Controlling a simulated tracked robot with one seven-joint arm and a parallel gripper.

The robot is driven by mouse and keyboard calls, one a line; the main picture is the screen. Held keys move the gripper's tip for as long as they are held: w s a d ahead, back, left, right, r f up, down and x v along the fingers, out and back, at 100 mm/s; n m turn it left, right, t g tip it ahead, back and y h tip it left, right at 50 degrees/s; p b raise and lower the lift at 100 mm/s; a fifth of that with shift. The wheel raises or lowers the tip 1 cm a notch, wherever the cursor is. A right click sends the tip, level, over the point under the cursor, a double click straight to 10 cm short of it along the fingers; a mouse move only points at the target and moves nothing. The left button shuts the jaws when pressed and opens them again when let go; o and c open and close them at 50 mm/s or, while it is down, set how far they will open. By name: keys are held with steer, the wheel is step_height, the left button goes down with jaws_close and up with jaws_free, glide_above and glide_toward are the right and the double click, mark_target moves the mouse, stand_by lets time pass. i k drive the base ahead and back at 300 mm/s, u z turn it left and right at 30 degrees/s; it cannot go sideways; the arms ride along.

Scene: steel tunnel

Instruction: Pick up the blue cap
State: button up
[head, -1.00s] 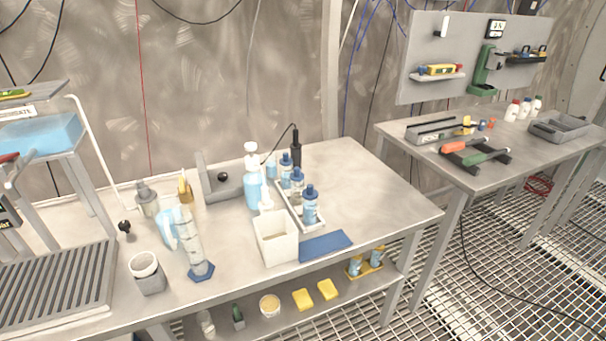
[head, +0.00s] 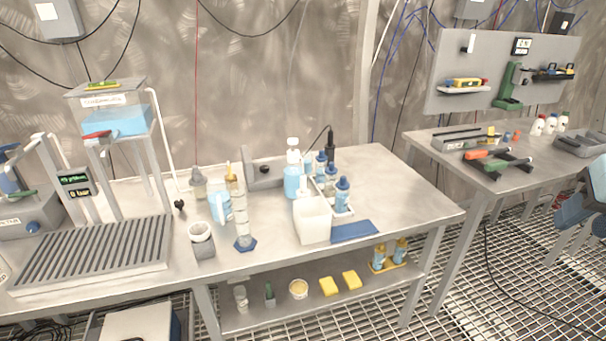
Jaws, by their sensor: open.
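Several blue caps sit on small white bottles in a white tray (head: 345,213) on the middle bench. The nearest blue cap (head: 343,182) is on the front bottle (head: 342,200). Another blue cap (head: 331,168) is just behind it, and a third blue cap (head: 321,156) is farther back. The bottles stand upright, and a white box in front partly hides the tray. No loose blue cap can be made out. A blue-grey part of my arm shows at the right edge, but I cannot make out my gripper.
The white box (head: 312,222), a blue mat (head: 355,231) and a wash bottle (head: 292,180) crowd the tray. A cylinder (head: 240,215) and a beaker (head: 201,240) stand to the left. The bench's right end is clear. A second bench (head: 470,172) holds tools.

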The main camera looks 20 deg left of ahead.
mark_target(331, 169)
steer(key=u, duration=0.3)
steer(key=i, duration=1)
steer(key=z, duration=0.1)
